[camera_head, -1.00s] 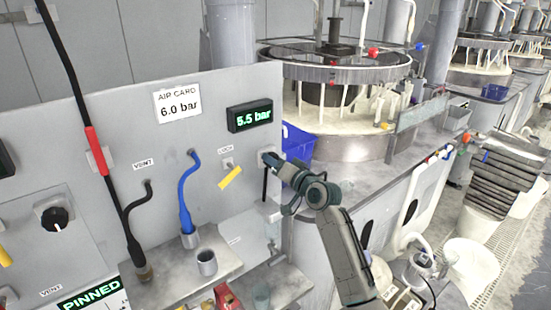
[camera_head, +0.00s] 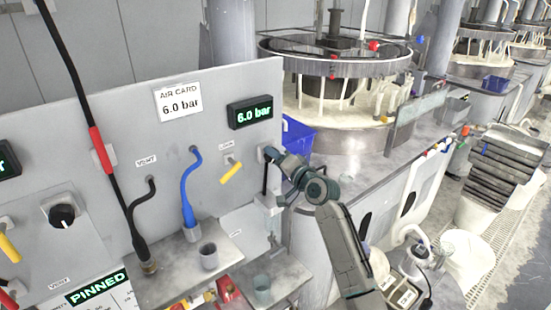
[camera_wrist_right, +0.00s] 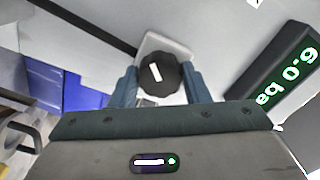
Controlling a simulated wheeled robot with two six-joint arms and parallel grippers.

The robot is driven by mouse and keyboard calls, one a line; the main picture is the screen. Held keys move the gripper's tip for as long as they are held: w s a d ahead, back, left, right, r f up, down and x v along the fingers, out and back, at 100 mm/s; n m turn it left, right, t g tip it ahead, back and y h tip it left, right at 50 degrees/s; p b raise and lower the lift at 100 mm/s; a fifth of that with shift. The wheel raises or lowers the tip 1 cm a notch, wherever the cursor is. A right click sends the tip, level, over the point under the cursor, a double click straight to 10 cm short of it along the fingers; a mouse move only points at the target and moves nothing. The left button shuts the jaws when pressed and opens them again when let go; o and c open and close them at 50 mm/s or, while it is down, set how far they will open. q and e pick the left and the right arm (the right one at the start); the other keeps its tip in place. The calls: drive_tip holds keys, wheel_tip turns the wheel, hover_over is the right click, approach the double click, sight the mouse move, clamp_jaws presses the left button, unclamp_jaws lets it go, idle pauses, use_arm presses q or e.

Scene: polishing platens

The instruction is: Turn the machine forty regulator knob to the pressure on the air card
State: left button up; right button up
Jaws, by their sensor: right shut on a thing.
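The air card (camera_head: 180,102) on the grey panel reads 6.0 bar. The pressure display (camera_head: 250,113) to its right reads 6.0 bar in green; it also shows in the right wrist view (camera_wrist_right: 287,75). The regulator knob (camera_wrist_right: 160,75) is dark and round with a white mark, on a light square plate. My right gripper (camera_wrist_right: 160,88) is shut on the knob, one blue finger on each side. In the head view the right gripper (camera_head: 272,157) is at the panel's right edge and hides the knob. My left gripper is not in view.
A yellow lock lever (camera_head: 232,172) is left of my right gripper. Blue (camera_head: 187,190) and black hoses hang over a small shelf (camera_head: 180,275) with cups. Another knob (camera_head: 63,215) is at left. A blue bin (camera_head: 298,136) and polishing machine (camera_head: 335,70) stand behind.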

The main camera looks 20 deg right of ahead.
drive_tip(key=o, duration=1)
drive_tip(key=b+v, duration=0.3)
drive_tip(key=v, duration=0.7)
drive_tip(key=shift+s+d+b, duration=0.15)
drive_tip(key=shift+s+b, duration=0.25)
